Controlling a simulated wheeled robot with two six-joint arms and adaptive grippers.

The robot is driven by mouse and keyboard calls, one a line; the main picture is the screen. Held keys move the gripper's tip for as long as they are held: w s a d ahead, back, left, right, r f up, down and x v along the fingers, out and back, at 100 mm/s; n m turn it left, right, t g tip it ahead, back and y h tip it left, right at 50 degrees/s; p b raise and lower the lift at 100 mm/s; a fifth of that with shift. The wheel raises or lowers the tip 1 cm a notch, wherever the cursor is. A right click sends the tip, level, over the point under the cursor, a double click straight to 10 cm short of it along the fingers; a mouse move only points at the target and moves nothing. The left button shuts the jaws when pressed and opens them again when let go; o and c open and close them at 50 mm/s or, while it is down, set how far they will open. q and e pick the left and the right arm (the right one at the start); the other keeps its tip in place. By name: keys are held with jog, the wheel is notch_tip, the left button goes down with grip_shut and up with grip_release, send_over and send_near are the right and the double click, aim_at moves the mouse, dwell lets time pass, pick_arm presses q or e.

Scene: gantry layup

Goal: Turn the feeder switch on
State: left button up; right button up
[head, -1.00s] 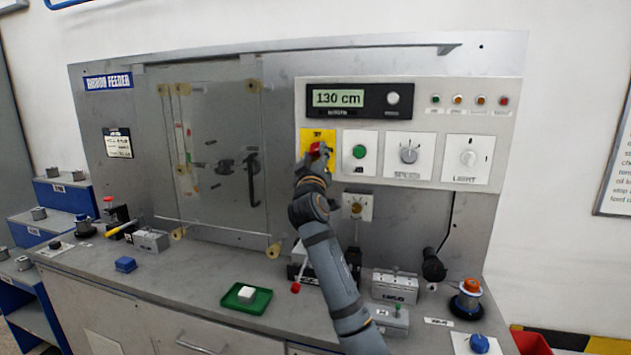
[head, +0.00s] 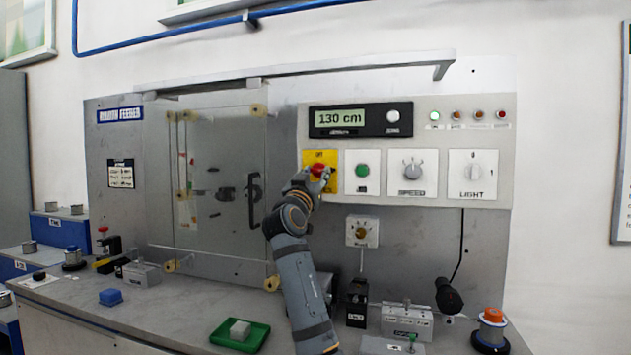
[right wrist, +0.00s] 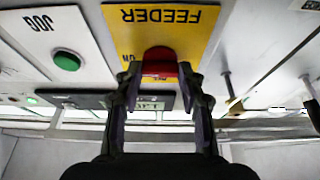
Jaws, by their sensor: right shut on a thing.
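The feeder switch is a red knob (head: 318,170) on a yellow plate (head: 308,156) at the left of the control panel. In the right wrist view, the red knob (right wrist: 160,62) sits below the upside-down word FEEDER on the yellow plate (right wrist: 190,38), with ON lettered beside it. My left gripper is out of view.
A green button (head: 362,171), a speed dial (head: 413,170) and a light switch (head: 472,168) sit right of the yellow plate. A display (head: 340,118) above reads 130 cm. A clear door (head: 230,150) stands left.

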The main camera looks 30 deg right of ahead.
jog(key=shift+f, duration=0.1)
dwell(0.3)
jog(key=o, duration=1.2)
jog(key=shift+c, duration=0.2)
jog(key=v, duration=1.2)
